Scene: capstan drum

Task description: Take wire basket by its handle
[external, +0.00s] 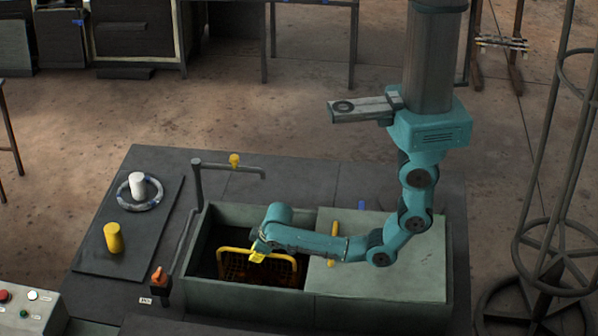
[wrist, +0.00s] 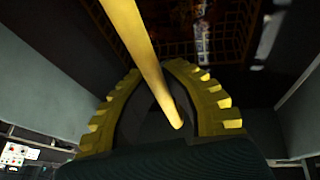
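The wire basket (external: 232,272) is a dark mesh with a yellow arched handle (external: 285,257), down inside the open left part of the tank. Some of its mesh shows at the top of the wrist view (wrist: 172,48). My gripper (external: 257,252) is at the top of the handle arch. In the wrist view my curved, toothed yellow fingers (wrist: 153,72) have their tips close together. The yellow handle bar (wrist: 143,45) crosses over the tips and ends in the dark space between the fingers. I cannot tell whether the fingers press on it.
Tank walls (external: 240,295) stand close around the basket. A lid (external: 385,280) with a yellow handle (external: 334,240) covers the right part. A pipe with a yellow tap (external: 234,160) stands behind. A yellow cylinder (external: 113,238) and a white one (external: 137,186) stand at left.

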